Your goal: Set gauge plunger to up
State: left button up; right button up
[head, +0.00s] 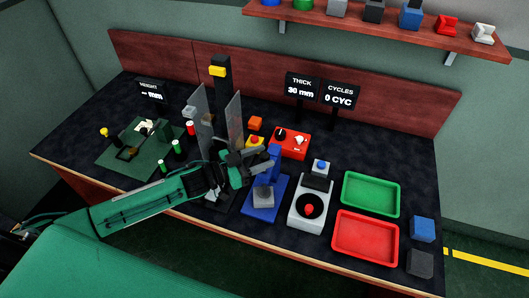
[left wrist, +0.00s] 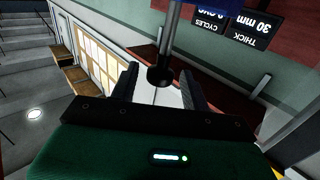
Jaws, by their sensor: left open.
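The blue gauge (head: 274,163) stands on the bench with its blue base (head: 279,207) toward me. A grey block (head: 263,197) is on that base. My left gripper (head: 258,162) is at the gauge's upper part, above the grey block, and hides part of it. In the left wrist view, the gauge plunger (left wrist: 161,72) is a grey rod with a round black end, between the two open fingers (left wrist: 160,92) and apart from both. I cannot make out the plunger in the head view. The THICK display (head: 301,86) reads 30 mm. My right gripper is out of view.
A grey machine with a red knob (head: 309,209) stands right of the gauge. Clear upright panels (head: 234,120) stand close behind my left gripper. A red control box (head: 290,143) is behind the gauge. Green (head: 347,205) and red (head: 337,255) trays lie further right.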

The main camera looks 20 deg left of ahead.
pick_arm(q)
jog(key=shift+w+d, duration=0.5)
jog(key=shift+d, duration=0.05)
jog(key=shift+c, duration=0.5)
grip_shut()
notch_tip(320, 180, up, 5)
jog(key=p, duration=0.4)
jog(key=shift+f, duration=0.1)
jog(key=shift+o, duration=0.5)
grip_release()
jog(key=shift+f, duration=0.1)
